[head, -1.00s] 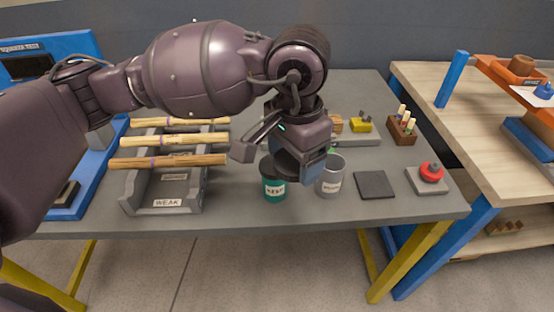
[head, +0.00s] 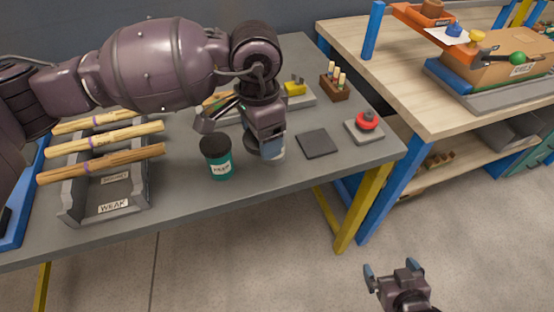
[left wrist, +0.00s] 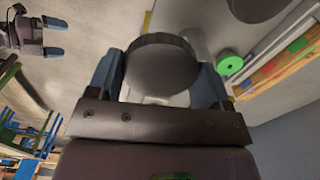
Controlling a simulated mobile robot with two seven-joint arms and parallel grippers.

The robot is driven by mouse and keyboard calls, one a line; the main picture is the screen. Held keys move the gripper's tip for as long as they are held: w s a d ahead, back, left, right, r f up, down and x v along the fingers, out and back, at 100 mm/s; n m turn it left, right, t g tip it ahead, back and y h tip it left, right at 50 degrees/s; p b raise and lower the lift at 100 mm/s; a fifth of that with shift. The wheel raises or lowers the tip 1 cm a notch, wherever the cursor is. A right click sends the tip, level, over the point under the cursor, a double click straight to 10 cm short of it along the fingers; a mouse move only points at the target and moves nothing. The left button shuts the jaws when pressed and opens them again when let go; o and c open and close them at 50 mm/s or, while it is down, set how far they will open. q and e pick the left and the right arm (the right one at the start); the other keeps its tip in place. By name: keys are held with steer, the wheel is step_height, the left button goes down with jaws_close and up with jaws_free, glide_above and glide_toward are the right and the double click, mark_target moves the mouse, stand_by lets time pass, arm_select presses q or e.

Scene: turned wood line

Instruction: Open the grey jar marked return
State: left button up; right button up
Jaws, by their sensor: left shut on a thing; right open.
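The grey jar (head: 274,156) stands on the bench, mostly hidden behind my left gripper in the head view. Its label does not show now. My left gripper (head: 267,150) is shut on it. In the left wrist view, a dark round lid (left wrist: 160,66) sits between the blue fingers, with a light strip of the jar body (left wrist: 163,99) below it. The lid appears to be on the jar. My right gripper (head: 394,272) is open and empty, low in front of the bench over the floor.
A green jar with a black lid (head: 218,160) stands close left of the grey jar. A dark square mat (head: 319,143) and a red button (head: 367,121) lie to the right. A grey rack (head: 125,190) with wooden handles stands left. A block with pegs (head: 336,88) is behind.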

steer(key=w+a+r+n+t+y, duration=0.1)
steer(key=w+a+r+t+y, duration=0.1)
steer(key=w+a+r, duration=0.5)
steer(key=n+t+y, duration=0.3)
steer(key=y, duration=0.3)
glide_toward(250, 143)
steer(key=shift+h, duration=0.3)
steer(key=x, duration=0.3)
steer(key=d+x, duration=0.1)
steer(key=x, duration=0.5)
steer(key=shift+w+d+r, duration=0.1)
steer(key=shift+w+d, duration=0.15)
steer(key=shift+w, duration=0.35)
